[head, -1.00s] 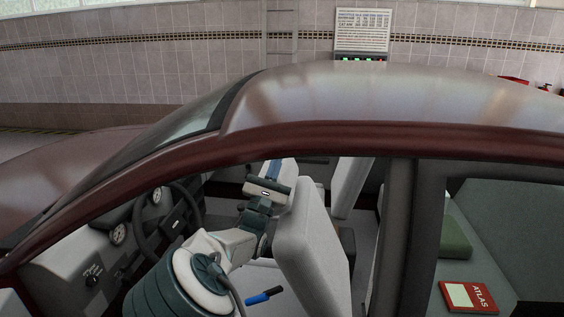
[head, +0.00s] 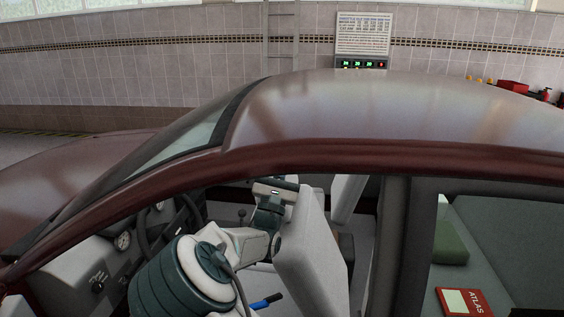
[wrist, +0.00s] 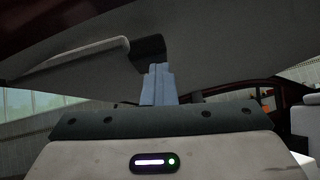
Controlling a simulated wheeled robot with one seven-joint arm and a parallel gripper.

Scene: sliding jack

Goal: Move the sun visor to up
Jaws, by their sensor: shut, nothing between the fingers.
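The sun visor appears in the wrist view as a pale slab (wrist: 85,60) under the dark roof lining, at the upper left. Its exact tilt is hard to tell from this angle. My gripper (wrist: 158,68) points up toward the roof lining with its blue-grey fingers together and nothing between them. The fingertips show just right of the visor's right end, in front of or below a dark block (wrist: 148,47); whether they touch anything cannot be told. In the head view the roof edge hides the visor and my fingertips; my wrist shows beside the front seat.
The car's roof (head: 380,110) and door frame surround the window opening my arm reaches through. The front seat back (head: 308,245) stands close right of my wrist. The steering wheel (head: 190,215) is at left. A red atlas (head: 463,301) lies on the rear seat.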

